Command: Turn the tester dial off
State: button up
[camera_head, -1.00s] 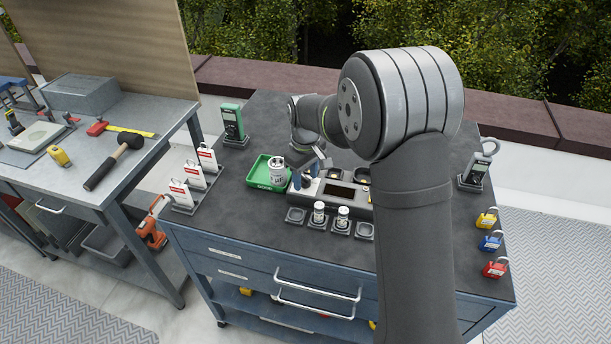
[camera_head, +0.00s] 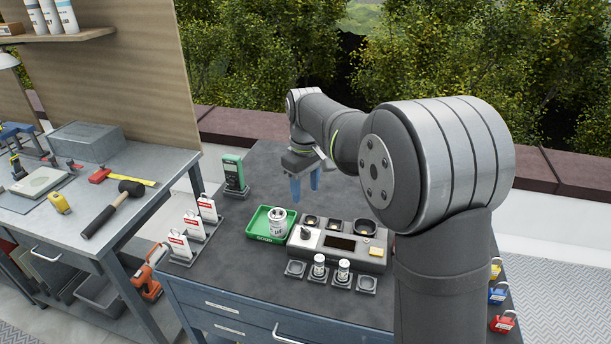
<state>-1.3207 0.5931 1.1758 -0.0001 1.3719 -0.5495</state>
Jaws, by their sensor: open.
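The grey tester (camera_head: 316,247) stands on the dark cabinet top, with a dark display window in its middle. A small knob that looks like the dial (camera_head: 307,232) sits at its left end. The dial is too small for me to read its setting. My gripper (camera_head: 306,190) has blue fingers pointing down. It is open and empty, above and behind the tester's left part, clear of the dial.
Two small cylinders (camera_head: 319,268) stand in holders in front. Tags (camera_head: 179,245) and a green meter (camera_head: 233,172) stand further left. Coloured padlocks (camera_head: 502,322) lie right.

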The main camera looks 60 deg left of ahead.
aim_at(305, 229)
jog(key=shift+r, duration=1.65)
jog(key=shift+f, duration=0.15)
notch_tip(305, 229, down, 17)
jog(key=shift+f, duration=0.1)
jog(key=shift+f, duration=0.25)
jog(key=shift+r+m, duration=0.2)
jog(key=shift+m, duration=0.3)
jog(key=m, duration=1)
jog(key=shift+m, duration=2.4)
